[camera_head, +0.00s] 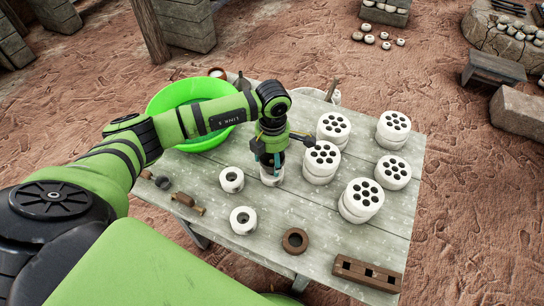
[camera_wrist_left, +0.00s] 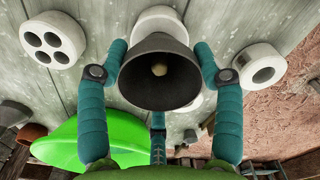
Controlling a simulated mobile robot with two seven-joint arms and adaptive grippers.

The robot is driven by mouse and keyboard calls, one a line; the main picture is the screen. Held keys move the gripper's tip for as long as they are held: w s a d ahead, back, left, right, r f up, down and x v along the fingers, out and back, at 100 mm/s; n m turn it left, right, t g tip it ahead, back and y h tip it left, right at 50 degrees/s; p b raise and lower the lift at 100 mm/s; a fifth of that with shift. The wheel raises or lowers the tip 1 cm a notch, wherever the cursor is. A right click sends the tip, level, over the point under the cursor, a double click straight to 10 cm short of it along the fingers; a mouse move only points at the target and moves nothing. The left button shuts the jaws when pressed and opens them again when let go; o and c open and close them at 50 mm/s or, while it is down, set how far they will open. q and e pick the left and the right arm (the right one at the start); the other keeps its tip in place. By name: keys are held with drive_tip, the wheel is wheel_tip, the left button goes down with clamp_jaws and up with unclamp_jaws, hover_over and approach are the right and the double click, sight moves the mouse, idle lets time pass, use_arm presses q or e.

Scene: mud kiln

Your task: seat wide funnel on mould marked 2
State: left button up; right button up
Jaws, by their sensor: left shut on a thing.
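My left gripper (camera_head: 270,157) points down over the middle of the table. In the left wrist view its fingers (camera_wrist_left: 160,75) are closed around a dark grey wide funnel (camera_wrist_left: 148,85), whose open mouth faces the camera. A white mould (camera_head: 271,177) is directly below the gripper. White also shows behind the funnel's edge, but I cannot tell whether the funnel touches the mould. Two other small white moulds stand nearby, one to the left (camera_head: 231,180) and one nearer (camera_head: 244,220). No number marks are readable. My right gripper is not in view.
Several white many-holed cylinders (camera_head: 334,127) stand on the right of the grey table (camera_head: 330,220). A green basin (camera_head: 165,98) is at its back left. A brown ring (camera_head: 295,241) and a brown slotted block (camera_head: 367,273) lie near the front.

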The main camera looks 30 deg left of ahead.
use_arm(q)
drive_tip(key=shift+f+b, duration=0.45)
drive_tip(key=shift+f, duration=0.1)
drive_tip(key=o, duration=1)
drive_tip(key=shift+r, duration=0.1)
drive_tip(key=shift+r+p, duration=2.35)
drive_tip(key=shift+r, duration=1.1)
